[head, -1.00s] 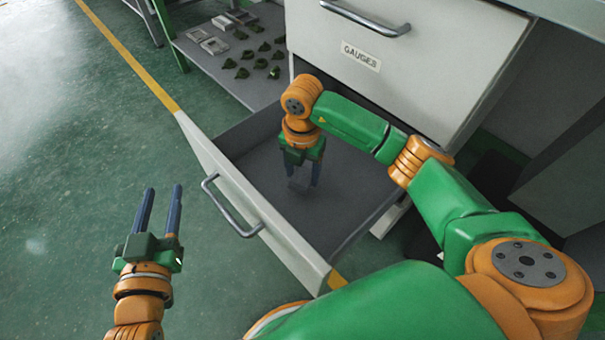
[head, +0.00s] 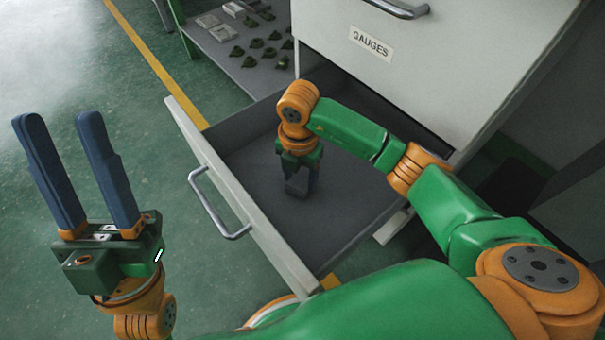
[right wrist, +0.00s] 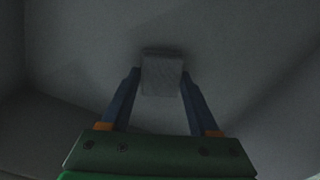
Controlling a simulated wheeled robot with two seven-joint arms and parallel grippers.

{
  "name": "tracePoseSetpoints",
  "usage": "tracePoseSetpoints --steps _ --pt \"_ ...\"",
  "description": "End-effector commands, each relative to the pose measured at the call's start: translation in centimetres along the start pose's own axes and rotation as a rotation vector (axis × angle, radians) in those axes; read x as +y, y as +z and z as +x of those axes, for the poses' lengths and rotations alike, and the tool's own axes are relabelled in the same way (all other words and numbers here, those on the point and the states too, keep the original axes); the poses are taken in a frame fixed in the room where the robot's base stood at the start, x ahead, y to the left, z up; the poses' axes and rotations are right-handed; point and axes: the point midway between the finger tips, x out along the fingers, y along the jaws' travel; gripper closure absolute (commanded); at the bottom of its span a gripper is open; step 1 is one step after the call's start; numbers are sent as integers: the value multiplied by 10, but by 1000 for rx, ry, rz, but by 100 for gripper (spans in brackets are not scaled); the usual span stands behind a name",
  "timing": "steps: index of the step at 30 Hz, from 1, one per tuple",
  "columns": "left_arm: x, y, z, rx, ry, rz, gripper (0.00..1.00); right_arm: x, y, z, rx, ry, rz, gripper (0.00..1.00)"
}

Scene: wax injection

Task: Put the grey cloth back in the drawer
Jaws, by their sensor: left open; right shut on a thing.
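The drawer (head: 345,212) is pulled open below a white front. My right gripper (head: 298,192) points down inside it, near the drawer floor. In the right wrist view the gripper (right wrist: 161,84) is shut on the grey cloth (right wrist: 162,66), a small folded block between the fingertips. I cannot tell whether the cloth touches the drawer floor. In the head view the cloth is dark and mostly hidden by the fingers. My left gripper (head: 58,118) is open and empty, fingers up, left of the drawer's front.
The closed upper drawer (head: 450,60) is labelled GAUGES. The open drawer's front panel (head: 250,215) carries a metal handle (head: 212,207). A low shelf (head: 240,70) with several small green and grey parts stands at the back. Green floor at the left is clear.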

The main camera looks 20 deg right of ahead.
Motion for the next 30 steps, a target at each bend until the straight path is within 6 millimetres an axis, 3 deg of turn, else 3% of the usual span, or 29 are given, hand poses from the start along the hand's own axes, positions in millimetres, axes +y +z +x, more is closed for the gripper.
tracePoseSetpoints --steps 11,12,15,25,30 --pt "0 -5 -1 28 1 -1 55 0 0 3 0 0 0 91" --pt "0 -6 -1 33 1 -1 55 0 0 4 0 0 0 36" --pt "0 -6 -1 31 1 -1 55 0 0 3 0 0 0 9" --pt "0 -4 0 22 0 -1 55 0 0 1 0 0 0 9" --pt "-3 23 2 -126 -7 4 55 -1 3 -7 -1 0 0 9"
